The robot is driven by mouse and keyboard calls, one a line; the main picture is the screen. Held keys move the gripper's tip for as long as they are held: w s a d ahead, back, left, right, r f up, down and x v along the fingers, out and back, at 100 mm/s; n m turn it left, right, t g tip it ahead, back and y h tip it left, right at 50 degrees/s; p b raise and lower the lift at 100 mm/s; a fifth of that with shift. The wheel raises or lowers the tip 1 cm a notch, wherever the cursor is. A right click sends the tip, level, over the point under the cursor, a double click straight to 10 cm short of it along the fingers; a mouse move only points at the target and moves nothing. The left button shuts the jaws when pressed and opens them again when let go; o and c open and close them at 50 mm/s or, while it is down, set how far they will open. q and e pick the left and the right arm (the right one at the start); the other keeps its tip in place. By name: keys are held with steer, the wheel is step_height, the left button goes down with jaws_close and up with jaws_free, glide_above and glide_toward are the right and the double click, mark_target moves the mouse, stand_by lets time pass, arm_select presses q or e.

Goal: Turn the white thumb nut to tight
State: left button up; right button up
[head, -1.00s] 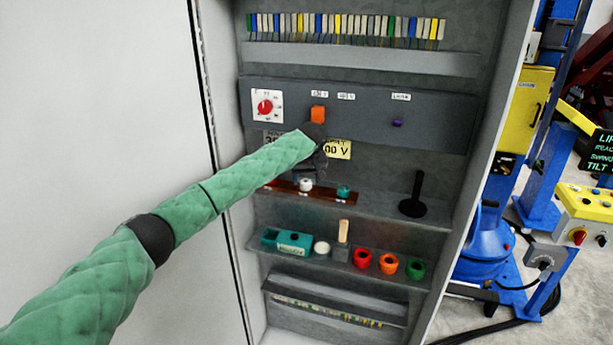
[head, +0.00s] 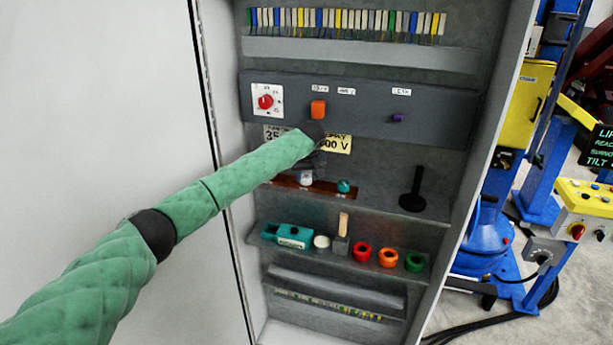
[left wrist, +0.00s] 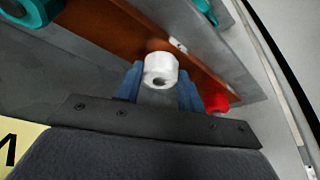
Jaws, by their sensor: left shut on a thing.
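The white thumb nut (head: 306,179) sits on a brown strip (head: 326,189) on the cabinet's middle shelf, between a red nut and a teal nut (head: 344,186). In the left wrist view the white nut (left wrist: 160,70) is between the two blue fingertips of my left gripper (left wrist: 160,82), which is shut on it. In the head view my left gripper (head: 306,172) comes down over the nut from above, and my dark wrist partly covers it. The red nut (left wrist: 216,102) shows at the right in the wrist view. My right gripper is not in view.
Above is a grey panel with a red knob (head: 266,101), an orange switch (head: 318,109) and a purple button (head: 397,118). A black stand (head: 413,190) is on the same shelf. The lower shelf holds a teal box (head: 290,236) and red, orange and green rings (head: 414,262).

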arm_select(q)
steer(key=shift+f+m+b, duration=0.1)
steer(key=shift+m+b, duration=0.2)
steer(key=shift+m, duration=0.4)
steer(key=shift+a+m+h+b, duration=0.1)
steer(key=shift+m+h+b, duration=0.3)
steer(key=shift+m+h, duration=0.55)
steer(key=shift+m, duration=1.05)
steer(key=shift+a+m+g+h+b, duration=0.1)
steer(key=shift+m+g+h+b, duration=0.3)
steer(key=shift+m, duration=0.6)
steer(key=shift+m+h, duration=0.35)
steer(key=shift+m, duration=0.45)
steer(key=shift+w+r, duration=0.1)
steer(key=shift+r, duration=0.1)
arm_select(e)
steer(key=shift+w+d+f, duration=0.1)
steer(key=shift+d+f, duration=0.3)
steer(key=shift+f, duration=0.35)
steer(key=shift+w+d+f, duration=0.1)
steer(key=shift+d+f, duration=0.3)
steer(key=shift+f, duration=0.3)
